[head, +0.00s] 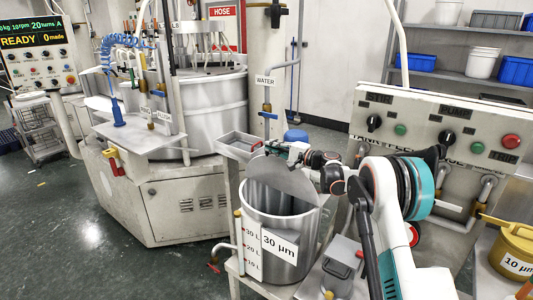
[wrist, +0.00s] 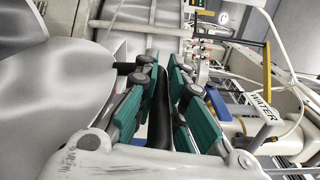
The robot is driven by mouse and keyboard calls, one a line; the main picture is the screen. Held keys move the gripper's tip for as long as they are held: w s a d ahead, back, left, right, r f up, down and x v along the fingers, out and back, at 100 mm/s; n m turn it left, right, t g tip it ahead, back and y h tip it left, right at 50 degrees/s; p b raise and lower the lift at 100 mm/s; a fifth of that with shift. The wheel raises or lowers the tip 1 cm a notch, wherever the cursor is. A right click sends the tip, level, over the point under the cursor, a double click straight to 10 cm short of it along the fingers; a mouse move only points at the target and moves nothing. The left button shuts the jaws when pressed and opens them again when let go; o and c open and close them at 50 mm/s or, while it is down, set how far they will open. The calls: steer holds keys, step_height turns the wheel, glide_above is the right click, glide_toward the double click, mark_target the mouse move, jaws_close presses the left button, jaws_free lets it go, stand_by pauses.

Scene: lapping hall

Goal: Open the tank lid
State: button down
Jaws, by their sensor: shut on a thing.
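The steel tank (head: 262,217) stands on a stand at the lower centre of the head view and bears a 30 µm label. Its grey round lid (head: 290,180) is raised and steeply tilted above the rim, with the tank's mouth showing open below. In the wrist view the lid's metal disc (wrist: 50,95) fills the left side. My gripper (head: 278,148) is at the lid's upper edge. In the wrist view its green fingers (wrist: 160,95) are shut on a black handle bar (wrist: 160,115). My arm hides part of the lid's right side.
A control panel (head: 440,130) with knobs and buttons stands to the right, close to my arm. A yellow 10 µm container (head: 510,243) is at the lower right. A grey tray (head: 240,144) sits behind the tank. The lapping machine (head: 215,105) is behind left; open floor lies front left.

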steer(key=shift+w+d+m, duration=0.7)
steer(key=shift+w+d, duration=0.2)
steer(key=shift+w, duration=0.2)
steer(key=c, duration=1.9)
jaws_free()
steer(key=shift+d, duration=0.1)
steer(key=v, duration=1.2)
